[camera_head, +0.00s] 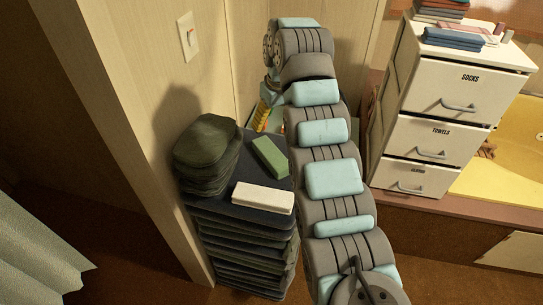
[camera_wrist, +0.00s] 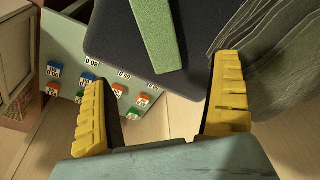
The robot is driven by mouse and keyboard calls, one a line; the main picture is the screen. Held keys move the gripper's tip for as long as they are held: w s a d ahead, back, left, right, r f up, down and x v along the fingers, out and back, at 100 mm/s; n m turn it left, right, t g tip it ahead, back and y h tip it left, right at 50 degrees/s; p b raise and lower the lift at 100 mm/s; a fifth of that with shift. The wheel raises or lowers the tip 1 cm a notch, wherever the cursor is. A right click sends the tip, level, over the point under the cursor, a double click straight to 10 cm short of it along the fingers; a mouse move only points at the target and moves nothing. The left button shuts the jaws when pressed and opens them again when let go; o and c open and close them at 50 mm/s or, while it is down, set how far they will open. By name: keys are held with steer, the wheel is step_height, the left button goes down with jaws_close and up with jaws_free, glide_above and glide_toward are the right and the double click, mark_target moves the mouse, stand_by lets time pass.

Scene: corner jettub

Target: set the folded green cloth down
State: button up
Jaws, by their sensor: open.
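A dark green pile of folded cloth (camera_head: 205,150) lies on the left of a dark stack of folded fabric (camera_head: 225,200). Its layered edges show at the upper right of the wrist view (camera_wrist: 268,38). I cannot tell single cloths apart in it. A lighter green block (camera_head: 270,157) lies beside it on the stack; it also shows in the wrist view (camera_wrist: 158,35). My gripper (camera_wrist: 160,72) is open, with nothing between its yellow fingers. Its right finger appears close to the cloth's edges; contact is unclear. In the head view my arm mostly hides the gripper.
A white block (camera_head: 263,198) lies at the stack's front edge. A pale panel with several coloured tags (camera_wrist: 62,50) is beside the stack. A white drawer unit (camera_head: 440,110) with folded cloths on top stands right, beside a yellow tub (camera_head: 510,150). A wall is close on the left.

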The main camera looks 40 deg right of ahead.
mark_target(272, 153)
steer(key=shift+w+d+f+p, duration=0.1)
steer(key=shift+w+f+p, duration=0.3)
steer(key=shift+f, duration=2.15)
steer(key=shift+w+d+f+p, duration=0.1)
steer(key=shift+w+f+p, duration=0.35)
steer(key=shift+f, duration=2.15)
steer(key=shift+w+d+f+p, duration=0.15)
steer(key=shift+f+p, duration=0.4)
steer(key=shift+f, duration=2)
steer(key=c, duration=1.3)
steer(key=shift+c, duration=0.2)
steer(key=shift+r, duration=0.1)
